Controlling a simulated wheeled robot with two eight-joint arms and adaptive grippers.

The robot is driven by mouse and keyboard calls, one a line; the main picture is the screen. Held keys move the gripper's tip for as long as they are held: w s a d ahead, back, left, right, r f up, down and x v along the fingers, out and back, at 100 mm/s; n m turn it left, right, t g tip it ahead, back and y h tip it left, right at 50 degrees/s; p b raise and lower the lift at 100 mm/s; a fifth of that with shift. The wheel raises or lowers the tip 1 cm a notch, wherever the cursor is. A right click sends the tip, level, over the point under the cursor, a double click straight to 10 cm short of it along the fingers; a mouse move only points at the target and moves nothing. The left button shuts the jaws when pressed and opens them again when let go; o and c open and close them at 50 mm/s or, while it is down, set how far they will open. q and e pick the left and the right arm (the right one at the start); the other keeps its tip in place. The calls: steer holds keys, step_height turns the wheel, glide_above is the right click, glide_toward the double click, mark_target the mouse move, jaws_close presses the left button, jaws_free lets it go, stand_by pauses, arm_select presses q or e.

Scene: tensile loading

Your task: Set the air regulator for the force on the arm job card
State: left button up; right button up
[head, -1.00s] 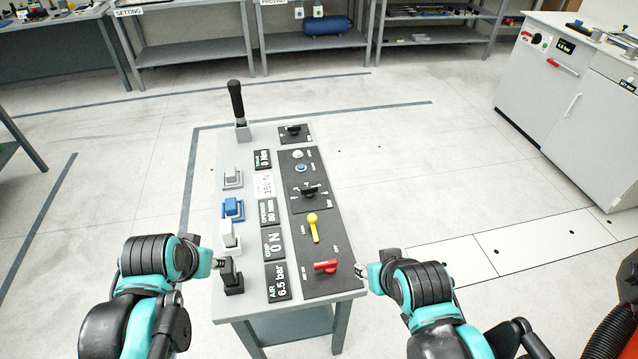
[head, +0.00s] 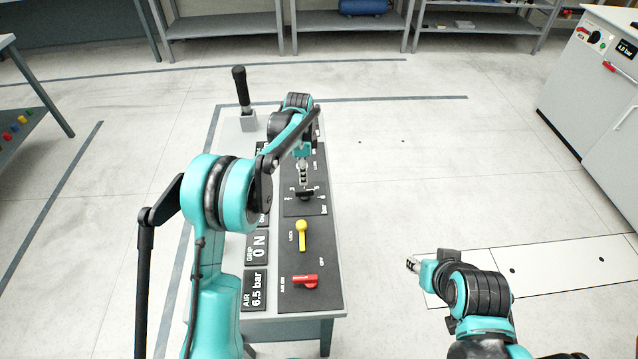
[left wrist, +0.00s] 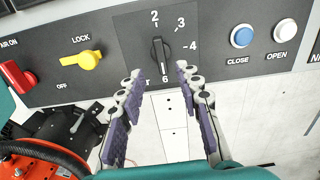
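The air regulator is a black knob (head: 305,194) on the console's dark panel. In the left wrist view the knob (left wrist: 160,56) has marks 2, 3, 4 and 6 around it, and its bar lies roughly between 2 and 6; which end points is unclear. My left gripper (head: 303,178) is above it in the head view. In the left wrist view its fingers (left wrist: 158,72) are open, one on each side below the knob, with nothing between them. The air display (head: 254,290) reads 6.5 bar. My right gripper (head: 412,264) is right of the console; its opening is too small to judge.
A yellow lock lever (head: 302,236) and red air lever (head: 305,281) are nearer on the panel. The grip display (head: 257,247) reads 0 N. Blue close (left wrist: 241,36) and white open (left wrist: 285,30) buttons sit beside the knob. A black-handled lever (head: 241,90) stands at the far end.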

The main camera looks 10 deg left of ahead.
mark_target(304, 190)
arm_select(q)
steer(key=shift+w+d+f, duration=0.15)
steer(key=shift+w+f, duration=0.05)
steer(key=shift+f, duration=0.25)
step_height(304, 190, down, 7)
steer(key=b, duration=0.3)
steer(key=shift+f, duration=0.2)
steer(key=shift+s, duration=0.1)
jaws_close()
